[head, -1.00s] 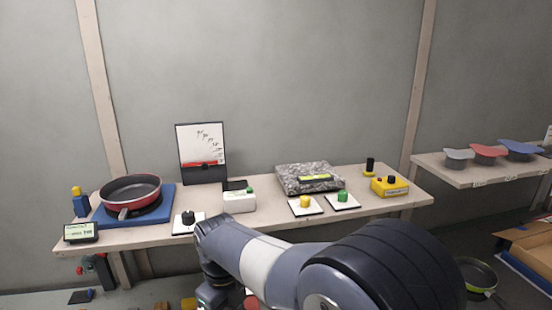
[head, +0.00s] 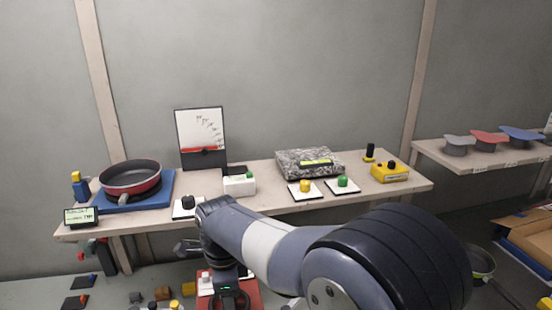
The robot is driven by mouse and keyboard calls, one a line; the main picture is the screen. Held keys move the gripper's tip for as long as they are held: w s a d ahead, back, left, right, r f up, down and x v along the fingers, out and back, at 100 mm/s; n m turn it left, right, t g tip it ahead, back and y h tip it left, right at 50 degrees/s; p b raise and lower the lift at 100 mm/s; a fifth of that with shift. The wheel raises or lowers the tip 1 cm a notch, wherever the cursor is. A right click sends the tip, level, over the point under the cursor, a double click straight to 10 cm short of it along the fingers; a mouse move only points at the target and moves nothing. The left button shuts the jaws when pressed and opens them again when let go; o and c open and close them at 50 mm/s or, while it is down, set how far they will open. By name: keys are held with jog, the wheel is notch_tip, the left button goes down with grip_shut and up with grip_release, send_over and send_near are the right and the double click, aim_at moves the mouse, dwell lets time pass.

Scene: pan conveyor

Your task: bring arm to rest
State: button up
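My arm reaches in from the lower right of the head view, below and in front of the workbench (head: 290,205). Its wrist bends down beside the bench's front edge. My gripper (head: 187,247) appears to be the dark part pointing left of the wrist, small and partly hidden by my own links. I cannot make out whether its fingers are open or shut, or whether anything is between them.
A red pan (head: 150,190) sits on a blue pad (head: 164,194) at the bench's left. Knobs, a white box (head: 239,188), a speckled slab (head: 290,167) and a yellow box (head: 390,174) stand along the bench. Small blocks (head: 162,293) lie below. Another pan (head: 482,265) is low at right.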

jog(key=n+b, duration=0.1)
jog(key=n, duration=1)
jog(key=shift+b, duration=0.4)
jog(key=shift+a+n+b, duration=0.1)
jog(key=shift+n+b, duration=0.25)
jog(key=shift+n, duration=1.05)
